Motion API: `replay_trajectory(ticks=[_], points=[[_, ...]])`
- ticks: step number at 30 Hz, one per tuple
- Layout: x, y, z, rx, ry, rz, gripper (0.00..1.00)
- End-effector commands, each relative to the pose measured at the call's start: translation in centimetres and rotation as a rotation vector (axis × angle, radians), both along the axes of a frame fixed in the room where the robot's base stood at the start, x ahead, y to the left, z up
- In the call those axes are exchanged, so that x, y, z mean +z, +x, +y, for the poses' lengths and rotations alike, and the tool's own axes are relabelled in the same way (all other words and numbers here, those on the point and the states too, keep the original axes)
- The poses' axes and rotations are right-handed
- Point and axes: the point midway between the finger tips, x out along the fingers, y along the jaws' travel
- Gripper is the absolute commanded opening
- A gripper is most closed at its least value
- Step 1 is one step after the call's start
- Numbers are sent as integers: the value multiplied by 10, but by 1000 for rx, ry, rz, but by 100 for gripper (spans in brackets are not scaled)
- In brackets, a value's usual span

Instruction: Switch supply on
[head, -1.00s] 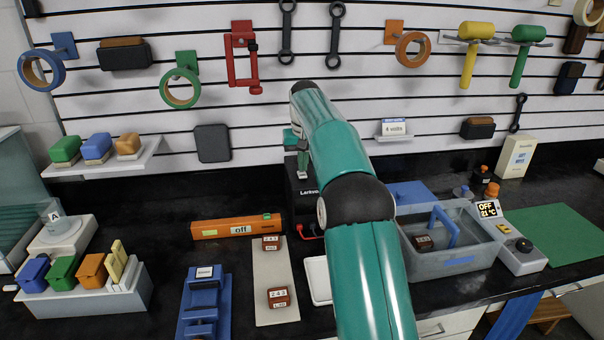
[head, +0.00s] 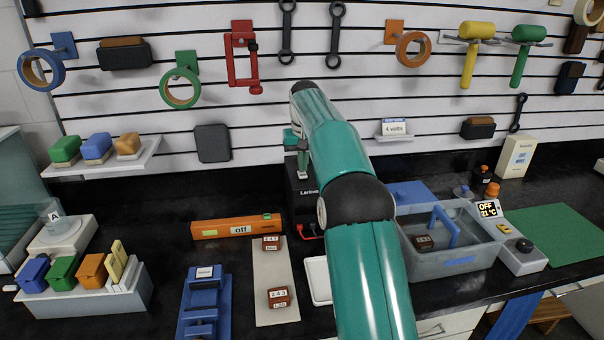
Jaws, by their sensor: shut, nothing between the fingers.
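The power supply (head: 305,204) is a black box with lettering on its front, standing on the dark bench behind my arm. Red leads show at its lower front. My gripper (head: 303,172) is shut and empty, pointing down at the top of the supply. Whether the fingertips touch it I cannot tell. My teal arm hides the supply's right side. No switch can be made out.
A blue clamp fixture (head: 204,300) and a beige strip with two brown blocks (head: 278,297) lie in front. Tools hang on the slatted wall.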

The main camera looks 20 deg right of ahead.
Motion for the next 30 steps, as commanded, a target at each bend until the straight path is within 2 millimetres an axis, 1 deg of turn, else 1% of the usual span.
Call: replay_trajectory(ticks=[14,30], points=[[0,0,0,0,0,0,0],[-7,0,0,0,0,0,0]])
